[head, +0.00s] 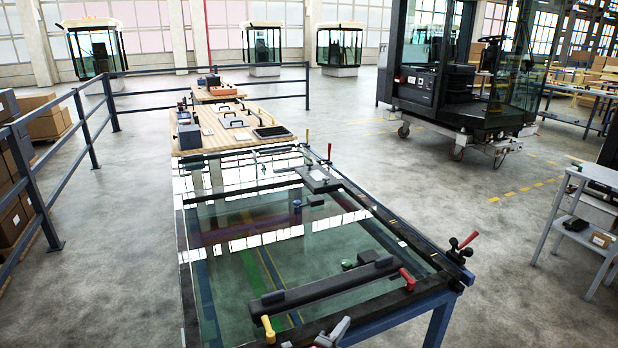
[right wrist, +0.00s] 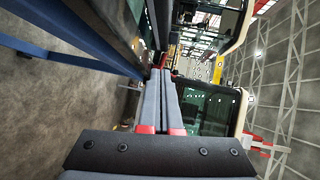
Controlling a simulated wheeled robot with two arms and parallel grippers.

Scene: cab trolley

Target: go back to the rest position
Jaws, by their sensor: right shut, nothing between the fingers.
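My right gripper (head: 332,332) shows only as a small grey part at the bottom edge of the head view, by the near end of the glass-topped table (head: 212,215). In the right wrist view, the two long grey fingers of my right gripper (right wrist: 164,76) lie side by side, shut, with nothing between them. Their bases are red. The table's dark edge and blue frame (right wrist: 60,62) run along the left of that view, beside the fingers. I cannot tell the exact gap. My left gripper is not in view.
A black bar (head: 330,288) with a yellow handle (head: 268,329) and a red handle (head: 407,279) lies on the glass. A grey side table (head: 581,171) stands right. A blue railing (head: 92,140) runs left. A cab on a trolley (head: 425,85) stands behind.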

